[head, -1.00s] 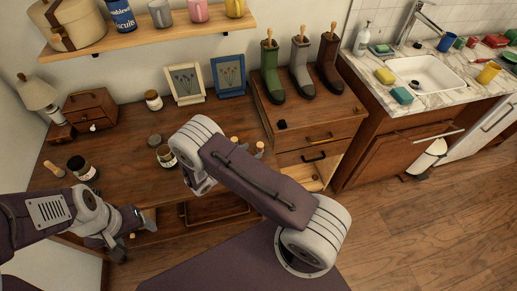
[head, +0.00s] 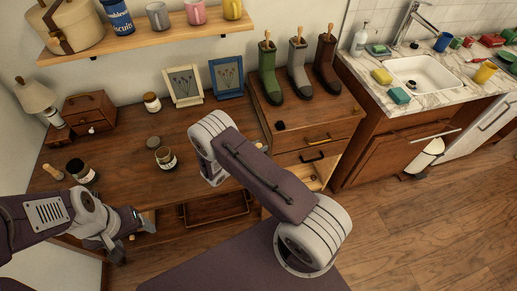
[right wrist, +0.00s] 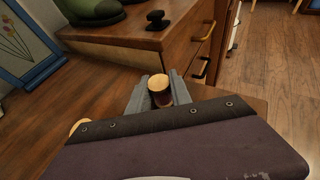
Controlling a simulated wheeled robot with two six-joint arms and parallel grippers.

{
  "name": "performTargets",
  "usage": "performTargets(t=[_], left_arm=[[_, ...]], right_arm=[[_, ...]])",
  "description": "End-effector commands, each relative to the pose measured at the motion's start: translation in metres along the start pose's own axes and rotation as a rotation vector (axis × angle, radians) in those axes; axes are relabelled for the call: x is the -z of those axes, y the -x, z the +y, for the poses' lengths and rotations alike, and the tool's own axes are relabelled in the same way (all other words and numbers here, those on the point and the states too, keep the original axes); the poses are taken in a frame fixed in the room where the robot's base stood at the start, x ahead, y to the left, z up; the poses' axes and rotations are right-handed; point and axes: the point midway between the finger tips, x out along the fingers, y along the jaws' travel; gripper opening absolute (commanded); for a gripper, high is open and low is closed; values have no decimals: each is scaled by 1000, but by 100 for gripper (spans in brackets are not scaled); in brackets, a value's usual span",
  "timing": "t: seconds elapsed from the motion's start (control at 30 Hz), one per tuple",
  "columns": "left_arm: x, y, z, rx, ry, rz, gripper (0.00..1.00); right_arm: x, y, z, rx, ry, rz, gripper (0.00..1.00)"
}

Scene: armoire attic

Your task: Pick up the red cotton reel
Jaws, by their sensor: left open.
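In the right wrist view a cotton reel (right wrist: 160,94) with a pale wooden top and dark reddish thread stands between the fingers of my right gripper (right wrist: 158,97). The fingers flank it closely; whether they press on it is unclear. Part of another pale round top (right wrist: 77,125) shows beside my arm. In the head view my right arm covers its own gripper and most of the reels; a small pale top (head: 259,145) shows past it. My left gripper (head: 122,238) is open and empty, low at the desk's front left edge.
The wooden desk (head: 120,165) holds jars (head: 166,158), a small drawer box (head: 90,111) and picture frames (head: 184,86). A higher drawer cabinet (head: 300,115) with boots (head: 270,75) rises at the right. A shelf (head: 150,38) hangs above.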

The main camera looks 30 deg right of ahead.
Motion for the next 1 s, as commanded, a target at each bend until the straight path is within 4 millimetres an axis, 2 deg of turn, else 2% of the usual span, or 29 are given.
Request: performTargets(t=[0.33, 0.47, 0.57, 0.9, 1.0], left_arm=[[0, 0, 0, 0, 0, 0, 73], [0, 2, 0, 0, 0, 0, 73], [0, 3, 0, 0, 0, 0, 73], [0, 5, 0, 0, 0, 0, 73], [0, 4, 0, 0, 0, 0, 73]], right_arm=[[-5, 2, 0, 0, -1, 0, 0], [-20, 9, 1, -1, -2, 0, 0], [-40, 17, 1, -2, -3, 0, 0], [-84, 29, -80, 1, 2, 1, 0], [-94, 32, -98, 0, 1, 1, 0]])
